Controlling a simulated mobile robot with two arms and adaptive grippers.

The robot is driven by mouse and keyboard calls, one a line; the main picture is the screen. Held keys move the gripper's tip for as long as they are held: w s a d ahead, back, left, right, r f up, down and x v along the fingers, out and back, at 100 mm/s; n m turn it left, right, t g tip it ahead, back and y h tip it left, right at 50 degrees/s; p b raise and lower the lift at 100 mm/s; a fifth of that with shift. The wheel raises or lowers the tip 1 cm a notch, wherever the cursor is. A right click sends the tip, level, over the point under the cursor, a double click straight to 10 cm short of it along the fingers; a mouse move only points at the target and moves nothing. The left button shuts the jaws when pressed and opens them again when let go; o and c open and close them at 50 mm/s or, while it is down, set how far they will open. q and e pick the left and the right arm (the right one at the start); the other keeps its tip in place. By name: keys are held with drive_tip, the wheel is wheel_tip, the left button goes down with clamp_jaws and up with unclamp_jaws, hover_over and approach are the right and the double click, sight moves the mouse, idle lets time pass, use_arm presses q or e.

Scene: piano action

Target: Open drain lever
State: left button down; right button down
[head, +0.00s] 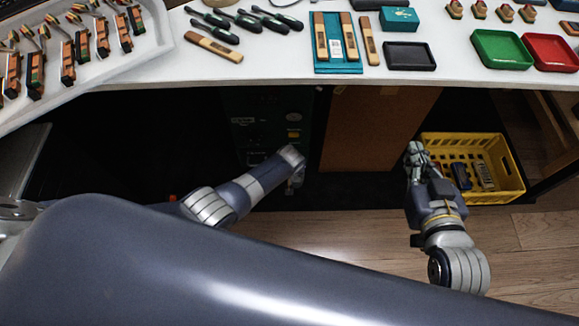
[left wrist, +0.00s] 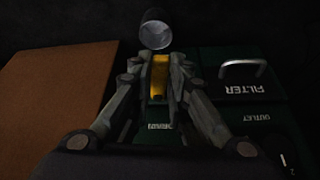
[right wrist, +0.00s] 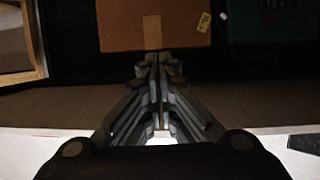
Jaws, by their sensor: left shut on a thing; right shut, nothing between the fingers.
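The drain lever (left wrist: 159,75) is yellow and sits between the fingers of my left gripper (left wrist: 155,68) in the left wrist view, and the gripper is shut on it. An upside-down label that reads like DRAIN shows just below it on the dark green unit (left wrist: 270,112). In the head view this unit (head: 262,112) stands in shadow under the table, and my left gripper (head: 296,181) is low in front of it, partly hidden by my forearm. My right gripper (head: 413,150) is shut and empty beside the yellow crate; its closed fingers also show in the right wrist view (right wrist: 158,62).
A metal cylinder end (left wrist: 154,34) lies just beyond the lever. A FILTER panel with a metal handle (left wrist: 243,66) is beside it. A brown cardboard box (head: 375,125) stands right of the unit. The yellow crate (head: 512,180) holds several parts.

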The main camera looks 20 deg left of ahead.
use_arm(q)
drive_tip(key=shift+w+d+n+y, duration=0.1)
drive_tip(key=shift+d+n+y, duration=0.3)
drive_tip(key=shift+n, duration=0.6)
use_arm(e)
drive_tip(key=shift+w+a+r+t+y, duration=0.15)
drive_tip(key=shift+r+t, duration=0.15)
drive_tip(key=shift+r, duration=0.2)
drive_tip(key=shift+w+a+r+t+y, duration=0.1)
drive_tip(key=shift+w+r+t, duration=0.15)
drive_tip(key=shift+r, duration=0.25)
drive_tip(key=shift+w+a+r+t+y, duration=0.1)
drive_tip(key=shift+r+t, duration=0.25)
drive_tip(key=shift+r, duration=0.15)
use_arm(q)
drive_tip(key=shift+d, duration=0.1)
drive_tip(key=c, duration=1.5)
unclamp_jaws()
drive_tip(key=shift+c, duration=0.2)
drive_tip(key=v, duration=1.2)
